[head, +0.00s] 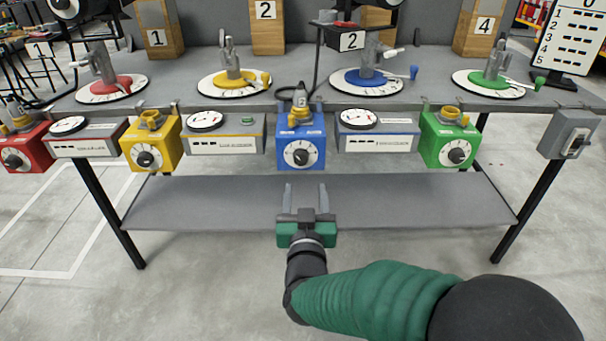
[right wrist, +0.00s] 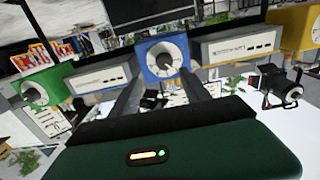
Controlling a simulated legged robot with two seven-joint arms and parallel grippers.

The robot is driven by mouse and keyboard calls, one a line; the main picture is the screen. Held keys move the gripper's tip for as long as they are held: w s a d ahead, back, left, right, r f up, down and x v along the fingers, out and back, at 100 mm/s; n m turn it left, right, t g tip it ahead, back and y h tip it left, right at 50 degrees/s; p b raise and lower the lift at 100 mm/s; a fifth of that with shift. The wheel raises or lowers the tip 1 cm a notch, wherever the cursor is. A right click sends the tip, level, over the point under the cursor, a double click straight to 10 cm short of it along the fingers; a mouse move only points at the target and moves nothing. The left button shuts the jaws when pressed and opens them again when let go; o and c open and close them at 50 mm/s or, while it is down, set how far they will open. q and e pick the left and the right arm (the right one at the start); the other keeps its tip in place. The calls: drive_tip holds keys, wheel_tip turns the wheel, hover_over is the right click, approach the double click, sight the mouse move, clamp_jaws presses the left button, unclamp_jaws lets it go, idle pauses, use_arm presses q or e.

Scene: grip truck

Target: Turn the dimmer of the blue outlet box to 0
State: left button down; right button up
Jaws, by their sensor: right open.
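The blue outlet box (head: 283,147) hangs at the middle of the table's front edge. Its round dimmer (head: 300,154) has a white dial face with a dark knob, and a plug sits in the top of the box. The numbers on the dial are too small to read. My right gripper (head: 306,192) is open and empty, below and in front of the box, with its fingers pointing toward it. In the right wrist view the blue box (right wrist: 180,48) and its dimmer (right wrist: 164,59) show beyond the two fingers, not touched. My left gripper is not in view.
Grey meter boxes (head: 228,141) and (head: 378,143) flank the blue box closely. A yellow outlet box (head: 135,158), a green one (head: 438,152) and a red one (head: 27,158) hang along the same edge. A grey lower shelf (head: 400,205) lies under the table. Space before the boxes is clear.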

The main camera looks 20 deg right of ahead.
sight(301, 161)
drive_tip(key=b+x, duration=0.1)
drive_tip(key=x, duration=0.2)
drive_tip(key=a+b+x, duration=0.1)
drive_tip(key=x, duration=0.2)
drive_tip(key=shift+w+a+f, duration=0.1)
drive_tip(key=shift+w+f, duration=0.1)
drive_tip(key=shift+w, duration=0.25)
drive_tip(key=x, duration=0.2)
drive_tip(key=b+x, duration=0.1)
drive_tip(key=shift+w+d+r, duration=0.1)
drive_tip(key=shift+w+d, duration=0.2)
drive_tip(key=shift+d, duration=0.05)
drive_tip(key=shift+w+d, duration=0.1)
drive_tip(key=shift+r, duration=0.1)
drive_tip(key=c, duration=0.4)
clamp_jaws()
